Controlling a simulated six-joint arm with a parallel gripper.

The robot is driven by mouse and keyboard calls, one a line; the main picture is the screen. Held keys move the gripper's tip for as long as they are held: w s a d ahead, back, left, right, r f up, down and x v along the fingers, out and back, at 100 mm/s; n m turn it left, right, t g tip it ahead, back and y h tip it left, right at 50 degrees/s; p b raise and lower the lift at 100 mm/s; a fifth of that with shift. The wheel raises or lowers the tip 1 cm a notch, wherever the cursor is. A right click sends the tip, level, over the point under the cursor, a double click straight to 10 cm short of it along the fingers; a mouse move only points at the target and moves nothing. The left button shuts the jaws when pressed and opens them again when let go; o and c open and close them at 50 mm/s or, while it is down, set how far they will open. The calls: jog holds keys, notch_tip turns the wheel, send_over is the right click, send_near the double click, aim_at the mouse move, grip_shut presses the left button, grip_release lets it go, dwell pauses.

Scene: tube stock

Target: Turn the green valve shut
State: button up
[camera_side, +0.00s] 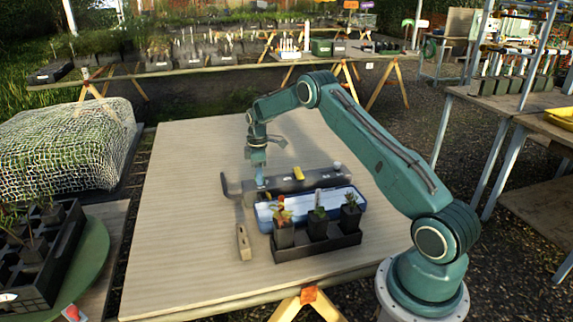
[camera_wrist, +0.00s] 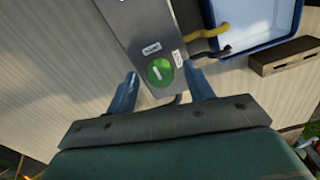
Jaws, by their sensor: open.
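The green valve (camera_wrist: 160,73) is a round green knob with a pale bar across it, on the end of a long grey box (camera_wrist: 143,32) with small white labels. In the wrist view it lies between the two blue fingertips of my gripper (camera_wrist: 161,69). My gripper is open, with a finger on either side of the knob; I cannot tell whether either touches it. In the side view my gripper (camera_side: 259,176) points down at the left end of the grey box (camera_side: 318,180). The knob cannot be made out there.
A yellow lever (camera_wrist: 208,31) sticks out from the box beside a blue tray (camera_wrist: 294,33). A black tray (camera_side: 330,246) with several potted plants stands in front. A wooden-handled hand tool (camera_side: 243,243) lies left. The table's left and back are clear.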

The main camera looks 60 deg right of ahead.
jog(key=shift+c, duration=0.2)
jog(key=c, duration=0.9)
jog(key=shift+c, duration=0.2)
